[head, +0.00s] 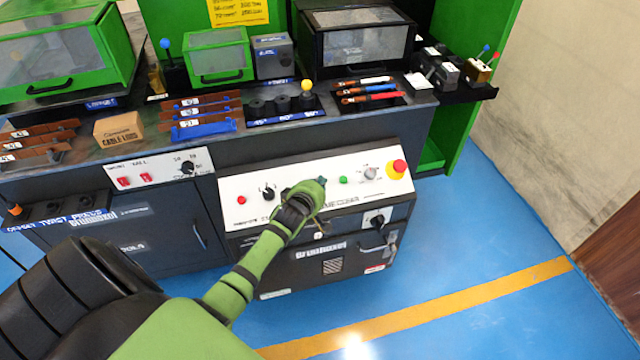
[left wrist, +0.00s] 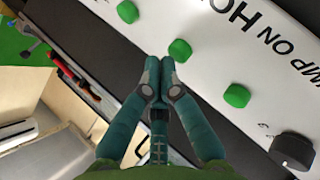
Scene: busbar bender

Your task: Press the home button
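The white control panel (head: 325,190) carries the buttons. In the left wrist view it shows a row of green buttons beside the lettering "MP ON" and "HO". The middle green button (left wrist: 179,51) appears to line up with the cut-off "HO" label. My left gripper (head: 320,184) is in front of the panel's middle and hides part of it. In the left wrist view its two fingertips (left wrist: 161,66) are together, with nothing between them. They appear just short of the middle green button; I cannot tell whether they touch it. My right gripper is not in view.
Another green button (left wrist: 236,95) and a black knob (left wrist: 292,150) lie right of the fingertips, and a green button (left wrist: 127,11) lies upper left. A red emergency stop (head: 397,169) is at the panel's right end. Tools fill the bench above; blue floor is clear in front.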

